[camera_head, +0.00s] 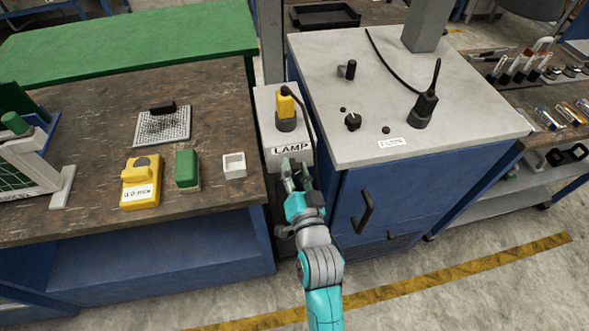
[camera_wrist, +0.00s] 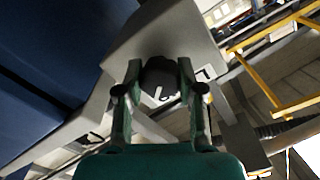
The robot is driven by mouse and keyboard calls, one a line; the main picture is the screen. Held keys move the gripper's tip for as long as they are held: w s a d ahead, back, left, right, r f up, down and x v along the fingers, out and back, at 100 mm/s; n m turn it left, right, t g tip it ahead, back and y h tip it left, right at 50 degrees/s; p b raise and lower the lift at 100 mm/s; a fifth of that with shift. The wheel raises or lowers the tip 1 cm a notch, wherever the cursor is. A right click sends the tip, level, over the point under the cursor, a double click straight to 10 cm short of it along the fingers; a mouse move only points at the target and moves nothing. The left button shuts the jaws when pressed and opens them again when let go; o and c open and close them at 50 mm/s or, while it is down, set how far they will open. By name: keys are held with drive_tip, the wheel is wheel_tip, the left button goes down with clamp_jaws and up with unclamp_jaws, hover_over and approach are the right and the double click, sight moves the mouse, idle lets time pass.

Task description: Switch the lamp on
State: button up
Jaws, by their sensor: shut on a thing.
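The lamp box (camera_head: 275,150) is a pale grey box with the label LAMP on its upper front edge, between the wooden bench and the blue cabinet. In the wrist view a round dark knob (camera_wrist: 158,78) with a white mark sits on the pale face of the box (camera_wrist: 208,52). My gripper (camera_head: 296,172) is at the front of the box, just below the label. In the wrist view my gripper (camera_wrist: 160,68) has one finger on each side of the knob, shut on it. In the head view the gripper hides the knob.
The blue cabinet (camera_head: 385,200) is close on the right. The wooden bench (camera_head: 95,100) on the left holds a yellow block (camera_head: 141,182) and a green block (camera_head: 187,169).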

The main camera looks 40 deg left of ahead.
drive_tip(key=m, duration=0.4)
drive_tip(key=shift+m, duration=1.9)
drive_tip(key=shift+f, duration=0.1)
drive_tip(key=o, duration=1.1)
drive_tip(key=shift+o, duration=0.2)
drive_tip(key=shift+d, duration=0.1)
drive_tip(key=v, duration=1.2)
